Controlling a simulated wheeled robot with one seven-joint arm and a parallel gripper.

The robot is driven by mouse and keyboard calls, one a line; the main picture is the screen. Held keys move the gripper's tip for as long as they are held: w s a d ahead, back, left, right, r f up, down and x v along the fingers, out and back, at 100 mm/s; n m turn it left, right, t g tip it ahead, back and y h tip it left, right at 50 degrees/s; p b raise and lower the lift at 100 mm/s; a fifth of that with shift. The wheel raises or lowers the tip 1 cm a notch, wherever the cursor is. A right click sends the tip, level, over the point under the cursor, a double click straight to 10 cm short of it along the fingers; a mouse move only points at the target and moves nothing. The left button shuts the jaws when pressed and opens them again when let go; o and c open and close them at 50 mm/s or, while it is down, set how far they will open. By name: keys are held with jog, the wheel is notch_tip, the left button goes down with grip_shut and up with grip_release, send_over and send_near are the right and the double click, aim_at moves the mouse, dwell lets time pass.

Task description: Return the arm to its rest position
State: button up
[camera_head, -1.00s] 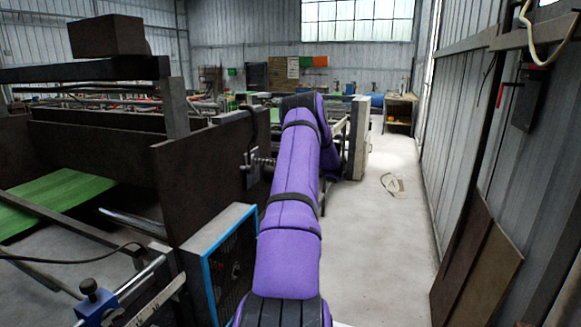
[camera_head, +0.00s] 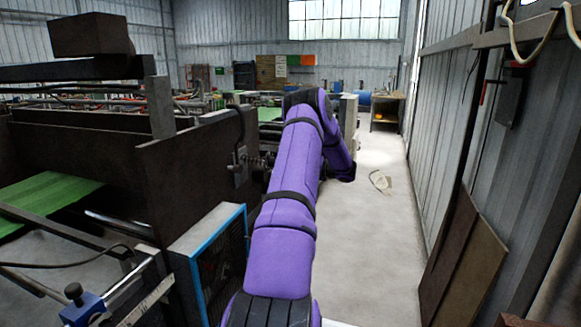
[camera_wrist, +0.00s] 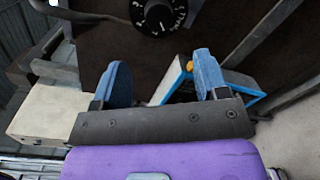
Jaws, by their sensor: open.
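My arm, in a purple cover with black bands, reaches forward from the bottom of the head view and bends down at its far end. My gripper is hidden behind the arm there. In the wrist view my gripper (camera_wrist: 162,82) shows two blue fingers set wide apart, with nothing held between them. A black dial with white markings (camera_wrist: 157,14) is at the top of the wrist view, beyond the fingers. A blue-edged frame (camera_wrist: 243,84) shows between and behind the right finger.
A dark machine (camera_head: 190,160) with green sheet (camera_head: 45,198) stands at the left. A blue-framed guard box (camera_head: 212,262) is close beside my arm. Boards (camera_head: 462,262) lean on the right wall. The concrete aisle (camera_head: 375,240) is mostly open, with a pale scrap (camera_head: 380,181) on it.

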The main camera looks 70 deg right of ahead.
jog(key=shift+s, duration=0.65)
